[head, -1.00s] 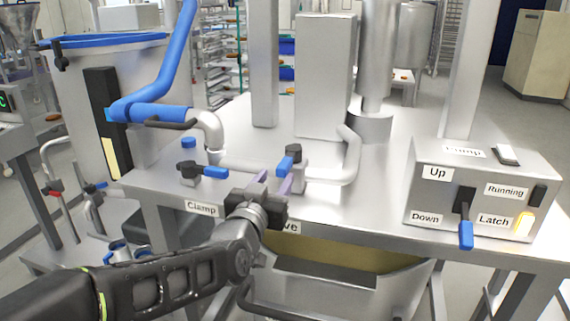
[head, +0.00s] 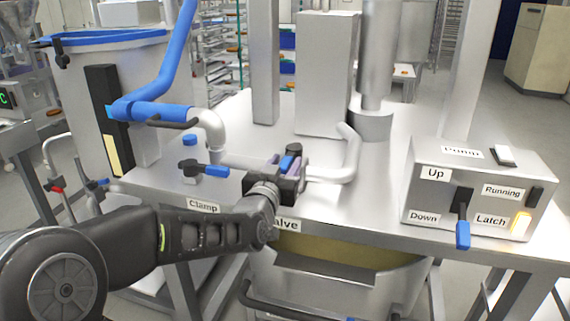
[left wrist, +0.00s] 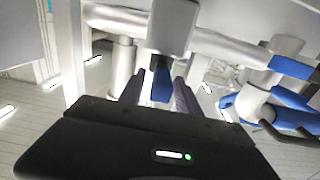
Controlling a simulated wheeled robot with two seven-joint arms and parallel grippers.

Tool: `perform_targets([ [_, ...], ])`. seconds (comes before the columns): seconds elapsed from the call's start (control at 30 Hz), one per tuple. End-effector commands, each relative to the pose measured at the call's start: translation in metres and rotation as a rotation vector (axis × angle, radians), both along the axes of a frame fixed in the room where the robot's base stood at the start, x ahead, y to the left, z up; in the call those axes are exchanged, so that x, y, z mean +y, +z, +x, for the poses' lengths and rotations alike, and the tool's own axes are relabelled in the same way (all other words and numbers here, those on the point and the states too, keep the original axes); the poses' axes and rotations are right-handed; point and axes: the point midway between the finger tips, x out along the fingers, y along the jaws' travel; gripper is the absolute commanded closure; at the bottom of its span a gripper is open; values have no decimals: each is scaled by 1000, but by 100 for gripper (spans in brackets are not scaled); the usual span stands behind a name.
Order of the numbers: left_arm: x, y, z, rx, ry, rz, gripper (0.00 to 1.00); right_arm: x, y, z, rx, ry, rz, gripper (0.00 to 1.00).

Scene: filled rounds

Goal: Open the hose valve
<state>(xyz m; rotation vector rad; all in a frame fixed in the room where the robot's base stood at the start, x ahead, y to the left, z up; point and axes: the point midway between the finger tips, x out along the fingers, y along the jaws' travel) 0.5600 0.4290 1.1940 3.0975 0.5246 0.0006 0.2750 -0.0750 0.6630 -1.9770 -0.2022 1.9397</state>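The hose valve has a blue lever (head: 288,162) on the pipe at the middle of the steel table, behind the partly hidden "Valve" label (head: 287,225). My left gripper (head: 284,174) is at this lever. In the left wrist view, the blue lever (left wrist: 161,88) lies between the two purple-grey fingers (left wrist: 158,92), with a visible gap on each side. The fingers are open around the lever. The grey valve body (left wrist: 173,28) is just beyond the fingertips. My right gripper is not in view.
The clamp's blue lever (head: 205,170) is left of the valve, above the "Clamp" label (head: 203,206). A blue hose (head: 165,75) runs to the pipe elbow (head: 211,128). The pump control box (head: 430,195) stands at the right. Table space between valve and box is clear.

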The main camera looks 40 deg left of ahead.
Motion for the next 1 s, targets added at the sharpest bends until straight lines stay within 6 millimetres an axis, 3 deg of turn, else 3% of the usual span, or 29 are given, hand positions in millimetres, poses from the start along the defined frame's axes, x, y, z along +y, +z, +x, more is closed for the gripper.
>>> perform_targets([
  [0.47,0,0,0,0,0,0,100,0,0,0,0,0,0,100],
  [1.0,0,0,0,0,-1,0,100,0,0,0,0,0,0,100],
])
